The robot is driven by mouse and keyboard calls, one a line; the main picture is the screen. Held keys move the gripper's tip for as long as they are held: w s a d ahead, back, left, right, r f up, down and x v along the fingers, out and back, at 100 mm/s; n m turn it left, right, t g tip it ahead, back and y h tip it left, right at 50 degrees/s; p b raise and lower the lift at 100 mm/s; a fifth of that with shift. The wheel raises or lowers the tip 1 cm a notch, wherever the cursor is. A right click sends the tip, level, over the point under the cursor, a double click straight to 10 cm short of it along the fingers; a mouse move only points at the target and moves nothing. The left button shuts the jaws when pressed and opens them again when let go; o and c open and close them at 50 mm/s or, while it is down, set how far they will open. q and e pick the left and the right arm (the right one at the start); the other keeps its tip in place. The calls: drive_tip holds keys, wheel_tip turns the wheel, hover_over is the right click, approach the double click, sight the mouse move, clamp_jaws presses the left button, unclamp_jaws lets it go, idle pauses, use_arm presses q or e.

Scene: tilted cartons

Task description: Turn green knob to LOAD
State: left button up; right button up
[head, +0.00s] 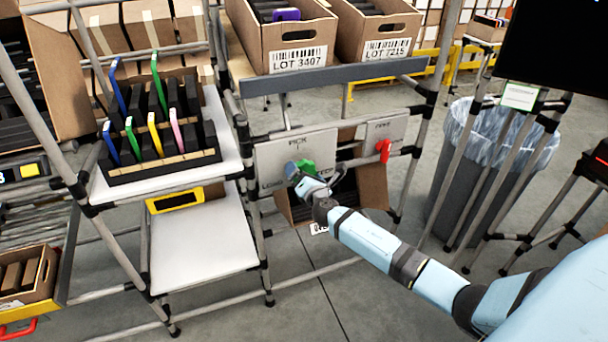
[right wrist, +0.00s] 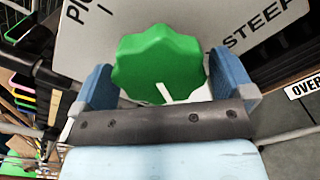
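The green knob (head: 306,166) is on a grey panel (head: 277,155) marked PICK, on the tilted carton stand. In the right wrist view the lobed green knob (right wrist: 158,60) has a short white pointer line on its lower part. STEEP is printed to its right; the LOAD label cannot be read clearly. My right gripper (head: 298,174) is at the knob. In the right wrist view its two blue fingers (right wrist: 165,82) stand wide apart on either side of the knob, with narrow gaps visible. My left gripper is out of view.
A second panel with a red knob (head: 384,150) is to the right. An open carton (head: 373,183) leans behind the panels. Two cartons marked LOT 3407 (head: 298,58) and LOT 7215 (head: 386,48) stand above. A rack of coloured items (head: 160,165) is at left, a lined bin (head: 450,190) at right.

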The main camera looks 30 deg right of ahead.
drive_tip(key=shift+s, duration=0.1)
drive_tip(key=v, duration=1.3)
drive_tip(key=shift+s+p, duration=0.35)
drive_tip(key=shift+f, duration=0.1)
